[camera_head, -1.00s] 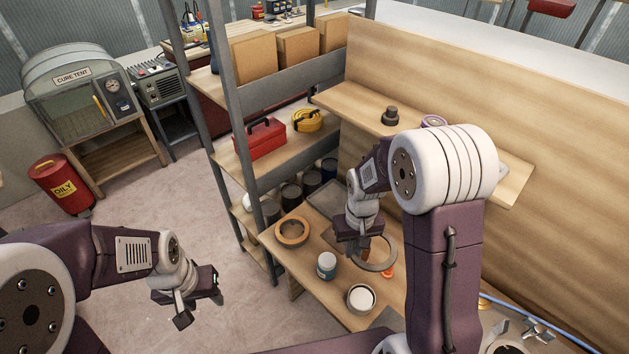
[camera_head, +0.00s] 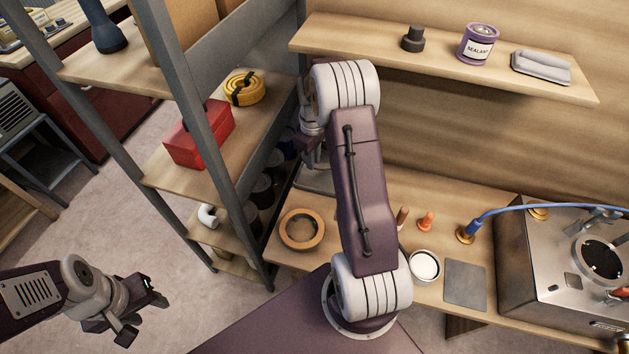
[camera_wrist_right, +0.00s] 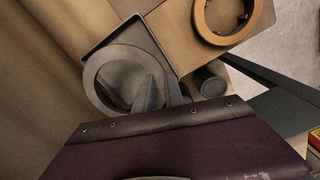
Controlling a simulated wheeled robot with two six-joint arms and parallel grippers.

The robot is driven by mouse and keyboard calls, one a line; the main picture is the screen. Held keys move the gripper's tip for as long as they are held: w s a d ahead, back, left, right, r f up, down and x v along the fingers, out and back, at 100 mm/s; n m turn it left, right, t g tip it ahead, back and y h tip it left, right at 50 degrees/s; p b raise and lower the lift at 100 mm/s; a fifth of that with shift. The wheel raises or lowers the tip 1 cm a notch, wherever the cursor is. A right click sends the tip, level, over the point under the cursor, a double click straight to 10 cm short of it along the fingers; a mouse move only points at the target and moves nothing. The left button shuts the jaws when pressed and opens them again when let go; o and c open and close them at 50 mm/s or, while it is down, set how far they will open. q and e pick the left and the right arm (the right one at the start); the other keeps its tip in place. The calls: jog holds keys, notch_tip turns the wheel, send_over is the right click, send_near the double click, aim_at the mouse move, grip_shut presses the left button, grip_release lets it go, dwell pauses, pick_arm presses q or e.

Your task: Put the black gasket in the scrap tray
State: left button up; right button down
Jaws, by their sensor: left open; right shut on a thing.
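The black gasket is a wide dark-grey ring (camera_wrist_right: 95,88) in the right wrist view. My right gripper (camera_wrist_right: 135,92) is shut on it, its fingers crossing the ring's near side. The ring hangs over or against a grey shallow tray (camera_wrist_right: 108,36); I cannot tell the gap between them. In the head view part of the tray (camera_head: 316,181) shows at the bench's far left end. There my right arm hides the gasket and most of the right gripper. My left gripper (camera_head: 140,308) is open and empty over the floor at the lower left.
A tan ring (camera_head: 302,230) lies on the bench beside the tray. An open white-filled tin (camera_head: 425,266), a grey plate (camera_head: 465,285) and orange pegs stand to the right. A shelf rack post (camera_head: 225,150) rises on the left. An upper shelf (camera_head: 450,65) overhangs the back.

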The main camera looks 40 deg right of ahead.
jog(key=d+f, duration=0.1)
jog(key=d, duration=0.1)
send_over(316, 185)
notch_tip(316, 185, down, 6)
jog(key=shift+r+b, duration=0.2)
jog(key=shift+b, duration=0.1)
jog(key=shift+f, duration=0.4)
notch_tip(316, 185, down, 3)
jog(key=shift+s+f, duration=0.1)
jog(key=shift+f, duration=0.25)
pick_arm(q)
jog(key=shift+w+f, duration=0.1)
jog(key=shift+f, duration=0.75)
jog(key=shift+a, duration=0.1)
pick_arm(e)
jog(key=shift+f, duration=0.1)
jog(key=c, duration=1.7)
grip_release()
